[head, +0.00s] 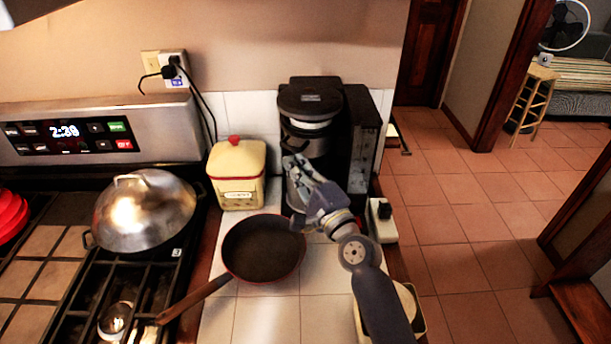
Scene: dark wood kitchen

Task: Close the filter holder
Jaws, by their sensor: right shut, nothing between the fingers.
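The coffee maker (364,137) is black and stands at the back of the white tiled counter. Its filter holder (309,101) is the round black part at the upper front, with a pale band under its lid. From this angle I cannot tell whether it is fully closed. My right gripper (293,165) is shut and empty, in front of the coffee maker just below the filter holder. It covers part of the carafe area (305,143); I cannot tell if it touches anything. My left gripper is not in view.
A cream canister (237,188) with a red knob stands left of the coffee maker. A dark frying pan (263,248) lies in front. A domed metal lid (146,211) sits on the stove at left. The tiled floor (455,220) is open at right.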

